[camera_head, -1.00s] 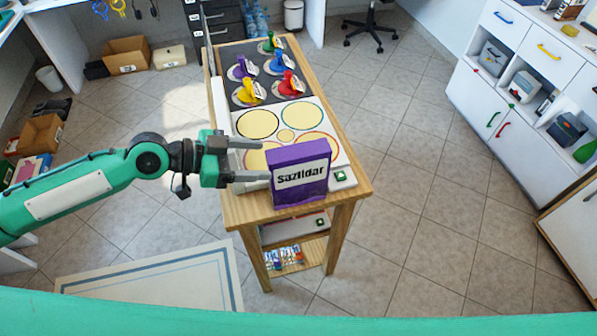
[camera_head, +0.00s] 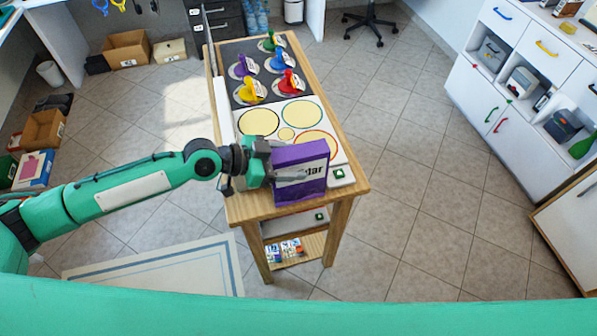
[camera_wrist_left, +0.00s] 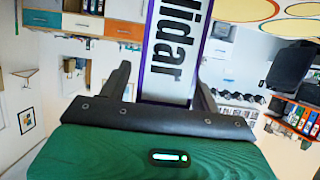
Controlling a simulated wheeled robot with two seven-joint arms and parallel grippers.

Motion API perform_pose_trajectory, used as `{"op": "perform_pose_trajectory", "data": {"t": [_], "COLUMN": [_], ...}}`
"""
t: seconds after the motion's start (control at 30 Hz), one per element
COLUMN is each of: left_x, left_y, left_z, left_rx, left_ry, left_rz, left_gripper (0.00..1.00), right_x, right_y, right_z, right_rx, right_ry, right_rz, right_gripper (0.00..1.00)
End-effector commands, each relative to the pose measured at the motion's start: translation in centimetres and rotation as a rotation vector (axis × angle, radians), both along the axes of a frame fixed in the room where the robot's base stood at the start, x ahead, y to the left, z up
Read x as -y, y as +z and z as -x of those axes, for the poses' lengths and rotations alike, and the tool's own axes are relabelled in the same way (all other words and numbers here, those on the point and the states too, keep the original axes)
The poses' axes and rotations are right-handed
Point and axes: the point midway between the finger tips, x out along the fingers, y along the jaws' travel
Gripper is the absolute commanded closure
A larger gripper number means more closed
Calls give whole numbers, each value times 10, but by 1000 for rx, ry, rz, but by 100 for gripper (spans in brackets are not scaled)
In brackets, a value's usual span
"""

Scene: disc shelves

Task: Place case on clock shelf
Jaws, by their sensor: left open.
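The case is a purple upright box (camera_head: 313,153) with a white label and dark lettering. It stands at the near end of the wooden table (camera_head: 354,186). My left gripper (camera_head: 297,163) is open at the case, with one finger across its label side; the other finger is mostly hidden. In the left wrist view the case (camera_wrist_left: 172,50) stands between the two spread fingers (camera_wrist_left: 163,82), with gaps at both sides. My right gripper is not in view. I cannot make out a clock on any shelf.
The tabletop holds several coloured pieces (camera_head: 268,66) on a dark board and a white panel with ringed circles (camera_head: 301,112). A lower shelf (camera_head: 311,247) holds small items. A white cabinet (camera_head: 512,80) stands at the right. Tiled floor (camera_head: 430,200) between them is clear.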

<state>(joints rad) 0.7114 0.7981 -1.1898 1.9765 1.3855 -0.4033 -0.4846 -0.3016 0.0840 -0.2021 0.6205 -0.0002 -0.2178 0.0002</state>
Motion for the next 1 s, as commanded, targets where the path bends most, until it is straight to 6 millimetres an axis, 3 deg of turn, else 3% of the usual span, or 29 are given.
{"op": "perform_pose_trajectory", "data": {"t": [0.13, 0.4, 0.47, 0.83, 1.0], "left_x": [0, 0, 0, 0, 0], "left_y": [0, 0, 0, 5, 22], "left_z": [0, 0, 0, 0, 0], "left_rx": [0, -1, -1, 1, 4], "left_ry": [0, 0, 0, 0, -1], "left_rz": [0, 0, 0, 2, 3], "left_gripper": [38, 91, 100, 100, 100], "right_x": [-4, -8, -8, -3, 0], "right_y": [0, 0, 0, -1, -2], "right_z": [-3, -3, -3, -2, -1], "right_rx": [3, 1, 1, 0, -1], "right_ry": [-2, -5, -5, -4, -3], "right_rz": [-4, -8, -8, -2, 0], "right_gripper": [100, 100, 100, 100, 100]}}
